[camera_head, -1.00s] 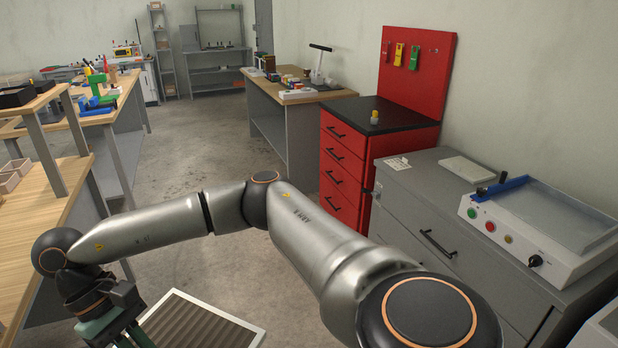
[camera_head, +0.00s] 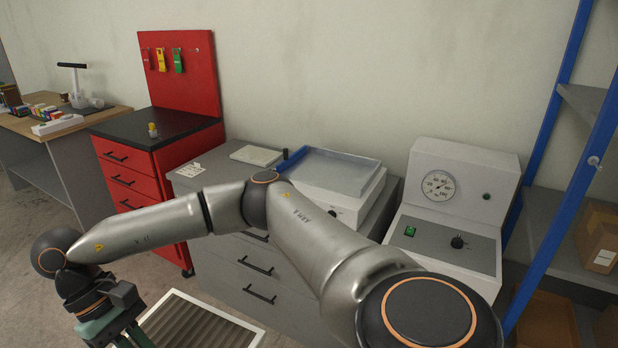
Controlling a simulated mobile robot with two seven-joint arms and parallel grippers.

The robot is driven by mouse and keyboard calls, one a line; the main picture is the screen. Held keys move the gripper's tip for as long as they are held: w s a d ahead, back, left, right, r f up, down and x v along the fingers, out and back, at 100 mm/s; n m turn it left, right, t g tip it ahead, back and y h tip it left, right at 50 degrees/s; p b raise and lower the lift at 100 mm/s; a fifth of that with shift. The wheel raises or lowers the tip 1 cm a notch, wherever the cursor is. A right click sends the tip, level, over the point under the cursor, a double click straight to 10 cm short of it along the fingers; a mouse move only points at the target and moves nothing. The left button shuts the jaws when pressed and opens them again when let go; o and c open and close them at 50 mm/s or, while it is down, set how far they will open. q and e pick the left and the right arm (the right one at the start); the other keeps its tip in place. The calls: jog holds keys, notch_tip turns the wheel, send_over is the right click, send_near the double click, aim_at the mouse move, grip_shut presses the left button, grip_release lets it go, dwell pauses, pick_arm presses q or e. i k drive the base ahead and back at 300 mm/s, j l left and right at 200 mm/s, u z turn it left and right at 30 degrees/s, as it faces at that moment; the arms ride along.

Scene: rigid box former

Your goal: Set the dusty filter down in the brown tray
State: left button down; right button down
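The dusty filter (camera_head: 206,326) is a flat panel with a pale frame and grey-brown pleats, cut off by the bottom edge of the picture. My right arm comes in from the right, and its gripper (camera_head: 122,336) with green fingers is at the filter's left corner. The fingertips run out of the picture, but the filter keeps its place against the gripper as the view turns, so the gripper appears shut on it. My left gripper is not in view. I cannot make out a brown tray for certain; a brown container (camera_head: 545,322) shows low at the right.
A blue-rimmed tray (camera_head: 332,172) tops a white device on the grey cabinet (camera_head: 240,262). A gauge machine (camera_head: 452,215) stands right of it. A blue-post shelf (camera_head: 560,150) holds a cardboard box (camera_head: 603,238). The red drawer cabinet (camera_head: 165,165) is left. Floor shows at left.

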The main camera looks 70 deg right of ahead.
aim_at(542, 327)
jog(key=z, duration=2.6)
